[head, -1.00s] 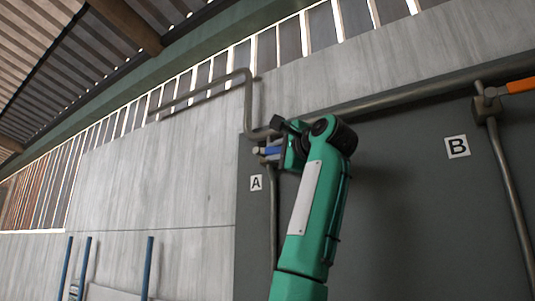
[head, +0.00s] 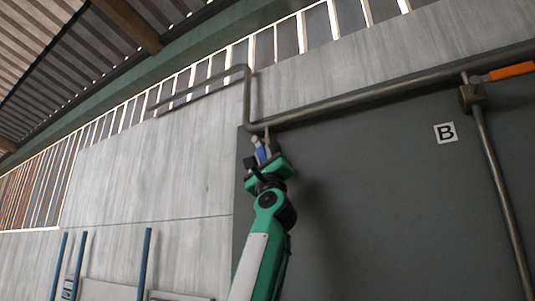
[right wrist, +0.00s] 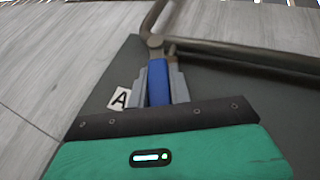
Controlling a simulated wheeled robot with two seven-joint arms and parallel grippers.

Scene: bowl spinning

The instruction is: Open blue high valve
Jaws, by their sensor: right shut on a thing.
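The blue valve handle (head: 262,152) is at the left end of the dark panel in the head view, just below the pipe bend. It stands steeply in the picture, close to the line of the vertical pipe. My right gripper (head: 258,154) is shut on this handle from below. In the right wrist view the two grey fingers (right wrist: 160,88) lie on either side of the blue handle (right wrist: 158,80), and its upper end meets the valve joint (right wrist: 155,42). The valve body is mostly hidden in the head view. My left gripper is not in view.
Label A (right wrist: 120,99) is beside the fingers in the right wrist view. A grey pipe (head: 380,95) runs along the panel's top to an orange-handled valve (head: 510,72) above label B (head: 445,132). Blue posts (head: 145,262) stand at the lower left. The panel middle is clear.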

